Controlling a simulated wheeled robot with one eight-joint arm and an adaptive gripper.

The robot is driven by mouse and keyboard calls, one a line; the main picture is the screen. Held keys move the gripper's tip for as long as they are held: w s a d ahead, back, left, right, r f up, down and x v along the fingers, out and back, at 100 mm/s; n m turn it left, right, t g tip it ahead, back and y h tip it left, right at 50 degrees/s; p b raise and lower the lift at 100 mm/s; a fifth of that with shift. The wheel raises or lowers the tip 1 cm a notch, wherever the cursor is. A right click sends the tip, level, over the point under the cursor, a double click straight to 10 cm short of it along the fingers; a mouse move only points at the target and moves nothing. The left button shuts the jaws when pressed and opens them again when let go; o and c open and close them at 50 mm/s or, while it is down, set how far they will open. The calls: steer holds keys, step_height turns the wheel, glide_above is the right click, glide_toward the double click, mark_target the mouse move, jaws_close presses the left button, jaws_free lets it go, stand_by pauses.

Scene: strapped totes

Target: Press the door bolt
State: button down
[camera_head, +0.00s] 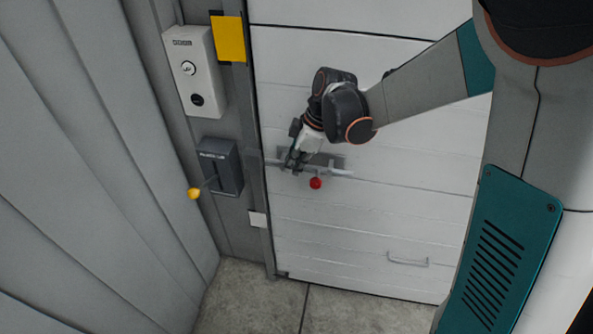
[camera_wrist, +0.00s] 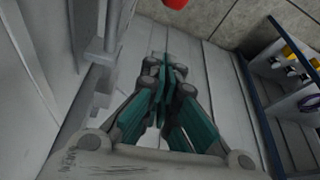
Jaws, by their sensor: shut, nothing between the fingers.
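The door bolt (camera_head: 340,172) is a metal bar on a grey plate across the white panelled door (camera_head: 400,215). A red knob (camera_head: 316,183) hangs below the bar. My gripper (camera_head: 292,163) is at the left part of the bolt and hides some of it; I cannot tell whether it touches. In the wrist view my gripper (camera_wrist: 167,75) has its teal-padded fingers together, with nothing visible between them. A red piece, likely the knob, shows at the top edge of the wrist view (camera_wrist: 175,3), beyond the fingertips.
Left of the door are a white box (camera_head: 200,72) with a round key switch, a yellow tag (camera_head: 230,39), and a dark lever box (camera_head: 220,167) with a yellow ball (camera_head: 194,193). A handle (camera_head: 407,260) sits low on the door. The floor (camera_head: 260,300) below is clear.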

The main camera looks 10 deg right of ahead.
steer(key=p+v, duration=0.1)
steer(key=v, duration=0.6)
steer(key=shift+p, duration=0.3)
steer(key=shift+s+d, duration=0.1)
steer(key=s+d+r+m+t+h+b, duration=0.1)
steer(key=s+d+r+m+t+h, duration=0.1)
steer(key=s+d+m, duration=0.3)
steer(key=s+d+r+m+t+h+b, duration=0.2)
steer(key=s+d+r+m+t, duration=0.1)
steer(key=s+m, duration=0.7)
steer(key=s+d+t, duration=0.1)
steer(key=s+d, duration=0.1)
steer(key=s, duration=0.2)
steer(key=shift+s+r+m, duration=0.15)
steer(key=shift+s+m, duration=0.1)
steer(key=shift+m, duration=0.05)
